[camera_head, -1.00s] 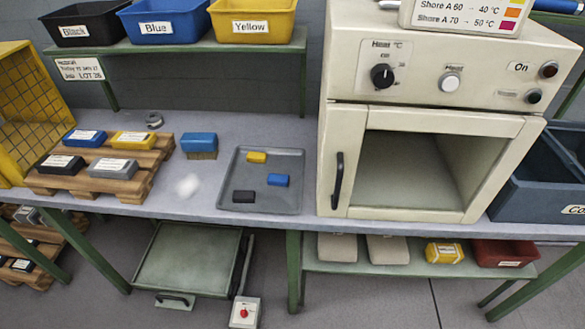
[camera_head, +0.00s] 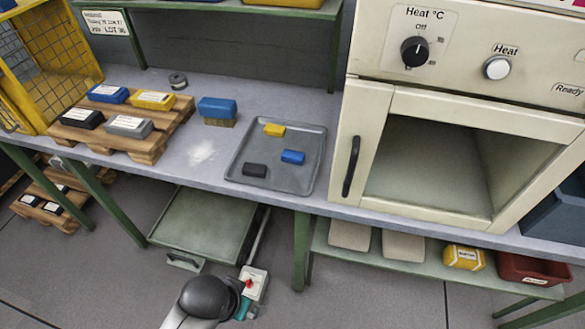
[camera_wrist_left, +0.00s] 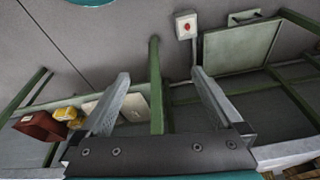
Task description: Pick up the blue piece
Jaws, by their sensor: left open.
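The small blue piece (camera_head: 292,157) lies on the grey tray (camera_head: 238,173) on the bench in the head view. The blue piece is not visible in that view. In the head view part of my arm (camera_head: 208,298) shows at the bottom, below the bench; no fingertips are visible there.
A pallet (camera_head: 140,148) with several labelled blocks stands left of the tray, near a blue-topped brush-like object (camera_head: 217,109). A green shelf (camera_head: 434,262) is below. White powder (camera_head: 202,152) marks the bench.

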